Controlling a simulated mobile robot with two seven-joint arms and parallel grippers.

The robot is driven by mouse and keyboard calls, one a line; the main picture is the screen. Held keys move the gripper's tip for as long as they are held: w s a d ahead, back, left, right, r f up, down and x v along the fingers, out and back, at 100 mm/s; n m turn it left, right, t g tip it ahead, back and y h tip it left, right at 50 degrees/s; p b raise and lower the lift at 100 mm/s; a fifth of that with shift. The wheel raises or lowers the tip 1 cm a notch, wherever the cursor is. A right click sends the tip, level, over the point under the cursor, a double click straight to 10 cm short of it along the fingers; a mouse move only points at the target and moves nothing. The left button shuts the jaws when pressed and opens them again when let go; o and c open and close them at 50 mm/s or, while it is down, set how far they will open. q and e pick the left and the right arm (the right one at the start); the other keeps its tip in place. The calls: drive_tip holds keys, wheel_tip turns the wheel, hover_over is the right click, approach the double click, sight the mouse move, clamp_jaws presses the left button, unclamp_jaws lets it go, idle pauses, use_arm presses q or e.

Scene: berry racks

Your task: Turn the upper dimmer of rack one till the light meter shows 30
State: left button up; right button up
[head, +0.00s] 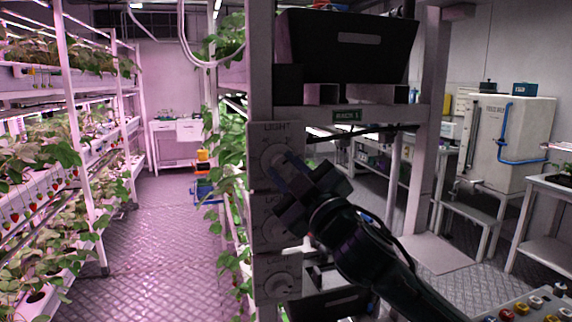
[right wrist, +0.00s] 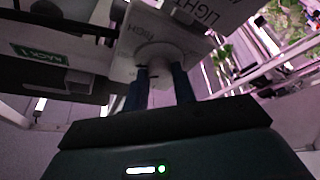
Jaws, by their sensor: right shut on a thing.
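The upper dimmer is a round pale knob (head: 271,156) on a plate marked LIGHT, high on the white post of rack one (head: 261,60). It also shows in the right wrist view (right wrist: 153,52). My right gripper (head: 284,172) reaches it from the lower right, with its two blue fingers (right wrist: 160,85) on either side of the knob, shut on it. The fingers hide part of the knob, so its setting is not readable. Below are a middle knob (head: 270,229) and a lower knob (head: 279,284). I see no readable light meter. My left gripper is not in view.
A green RACK 1 sign (head: 347,116) hangs on the crossbar, with a black crate (head: 345,48) above. Planted racks (head: 70,90) line the aisle at left. A panel with coloured buttons (head: 530,306) is at lower right. The aisle floor (head: 160,240) is clear.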

drive_tip(key=n+g, duration=0.1)
drive_tip(key=n, duration=0.1)
drive_tip(key=n+g, duration=0.1)
drive_tip(key=n, duration=0.2)
drive_tip(key=n+g+y, duration=0.1)
drive_tip(key=n, duration=0.1)
drive_tip(key=shift+w+d+r+n, duration=0.1)
drive_tip(key=shift+d+r+n, duration=0.1)
drive_tip(key=shift+r+n, duration=0.15)
drive_tip(key=n+g, duration=0.1)
drive_tip(key=n, duration=0.2)
drive_tip(key=n+g+h, duration=0.1)
drive_tip(key=n, duration=0.2)
drive_tip(key=shift+r, duration=0.2)
drive_tip(key=n+h, duration=0.1)
drive_tip(key=n, duration=0.2)
drive_tip(key=shift+a+r+g, duration=0.1)
drive_tip(key=shift+g, duration=0.3)
drive_tip(key=n+h, duration=0.1)
drive_tip(key=n, duration=0.2)
drive_tip(key=shift+a+h, duration=0.1)
drive_tip(key=shift+h, duration=0.3)
drive_tip(key=n+h, duration=0.1)
drive_tip(key=n, duration=0.1)
drive_tip(key=n+h, duration=0.2)
drive_tip(key=shift+a+r, duration=0.1)
drive_tip(key=shift+a, duration=0.1)
drive_tip(key=o, duration=1)
